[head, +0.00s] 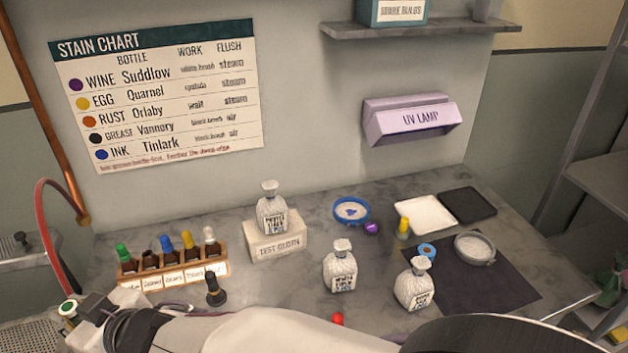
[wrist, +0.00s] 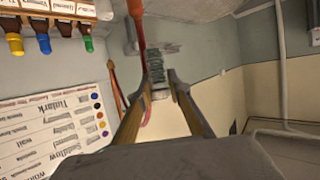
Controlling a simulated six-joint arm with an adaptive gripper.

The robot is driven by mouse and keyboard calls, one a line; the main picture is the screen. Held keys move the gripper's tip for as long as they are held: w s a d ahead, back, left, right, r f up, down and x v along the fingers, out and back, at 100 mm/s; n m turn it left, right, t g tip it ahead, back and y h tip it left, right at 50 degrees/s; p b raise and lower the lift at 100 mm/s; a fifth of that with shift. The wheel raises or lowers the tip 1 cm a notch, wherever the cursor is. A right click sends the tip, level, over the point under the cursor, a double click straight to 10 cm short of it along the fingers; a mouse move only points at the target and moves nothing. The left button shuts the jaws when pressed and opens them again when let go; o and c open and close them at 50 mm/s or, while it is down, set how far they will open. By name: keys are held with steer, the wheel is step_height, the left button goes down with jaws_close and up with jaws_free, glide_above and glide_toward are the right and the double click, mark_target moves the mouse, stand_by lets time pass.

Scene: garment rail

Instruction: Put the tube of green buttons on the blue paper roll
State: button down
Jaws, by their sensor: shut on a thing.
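My gripper (head: 85,308) is at the lower left of the head view, left of the bottle rack and near the sink. It is shut on a small pale tube (head: 67,310) with a green top, seen nearly end-on. In the wrist view my gripper (wrist: 158,82) has its two fingers closing on a greyish ridged piece (wrist: 156,66), which seems to be this tube; its contents are too small to tell. A small blue roll (head: 427,251) stands on the dark mat at the right, behind a white bottle. Nothing visible rests on it.
The bottle rack (head: 172,275) and a black stubby piece (head: 214,290) stand right of my gripper. White bottles (head: 340,268) (head: 414,287), a yellow-topped tube (head: 403,227) and a grey bowl (head: 474,248) stand around the mat (head: 505,285). A red hose (head: 45,235) arches at the left.

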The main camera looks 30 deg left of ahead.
steer(key=w+d+m+t, duration=0.2)
steer(key=w+d, duration=0.2)
steer(key=w, duration=0.8)
steer(key=w+d+m+t, duration=0.15)
steer(key=w+d, duration=0.25)
steer(key=w, duration=0.9)
steer(key=w+d+m+t, duration=0.25)
steer(key=w+d, duration=0.25)
steer(key=w, duration=0.7)
steer(key=w+d+m+t+h, duration=0.2)
steer(key=w+d, duration=0.9)
steer(key=d, duration=0.5)
steer(key=w+d+m+t+h, duration=0.2)
steer(key=w+d+t, duration=0.1)
steer(key=w+d, duration=1.05)
steer(key=shift+s+d+f, duration=0.2)
steer(key=shift+s+f, duration=0.15)
steer(key=shift+f, duration=0.55)
steer(key=shift+s+d+f, duration=0.25)
steer(key=shift+s+f, duration=0.05)
steer(key=shift+f, duration=0.55)
steer(key=shift+s+d+f, duration=0.2)
steer(key=shift+s+f, duration=0.15)
steer(key=shift+f, duration=0.55)
steer(key=shift+f+g, duration=0.1)
steer(key=shift+g, duration=0.2)
steer(key=shift+f, duration=3)
steer(key=shift+f, duration=0.1)
